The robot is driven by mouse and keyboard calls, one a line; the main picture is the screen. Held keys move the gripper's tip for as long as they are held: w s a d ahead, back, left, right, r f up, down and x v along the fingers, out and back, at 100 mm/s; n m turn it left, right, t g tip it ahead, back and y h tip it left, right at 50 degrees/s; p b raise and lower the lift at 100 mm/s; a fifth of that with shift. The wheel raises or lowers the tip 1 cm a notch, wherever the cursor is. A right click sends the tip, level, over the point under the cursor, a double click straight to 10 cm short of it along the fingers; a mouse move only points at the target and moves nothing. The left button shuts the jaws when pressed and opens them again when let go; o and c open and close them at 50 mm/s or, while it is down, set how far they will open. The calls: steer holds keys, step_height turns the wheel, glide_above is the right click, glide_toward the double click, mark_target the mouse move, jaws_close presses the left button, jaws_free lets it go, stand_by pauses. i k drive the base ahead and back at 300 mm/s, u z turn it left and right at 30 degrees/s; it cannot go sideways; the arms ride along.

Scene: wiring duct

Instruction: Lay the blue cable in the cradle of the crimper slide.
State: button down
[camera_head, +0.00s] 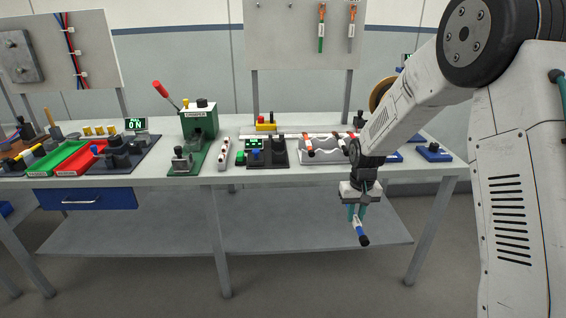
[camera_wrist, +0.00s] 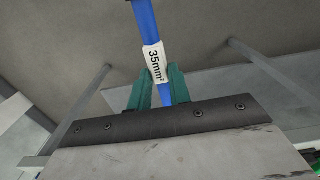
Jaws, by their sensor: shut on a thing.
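My gripper (camera_head: 357,208) points down in front of the table's front edge, below the tabletop, at the right. Its green fingers (camera_wrist: 160,88) are shut on the blue cable (camera_wrist: 148,22), which carries a white label reading 35mm². In the head view the cable's blue end (camera_head: 362,237) hangs tilted below the fingers, with its dark tip lowest. The crimper (camera_head: 199,122) is a green press with a red-tipped lever, standing left of the table's middle. Its slide (camera_head: 182,160), with a dark knob, sits at the front of its green base. The cradle is too small to make out.
A wavy-topped grey rack (camera_head: 318,157) with red-ended pieces lies on the table left of my arm. A white-and-red strip (camera_head: 223,154) and a dark block with a green display (camera_head: 264,152) stand right of the crimper. The table's front edge (camera_head: 290,177) lies between gripper and tabletop.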

mark_target(182, 164)
steer(key=u, duration=2.65)
steer(key=i, duration=1.9)
steer(key=z, duration=2.2)
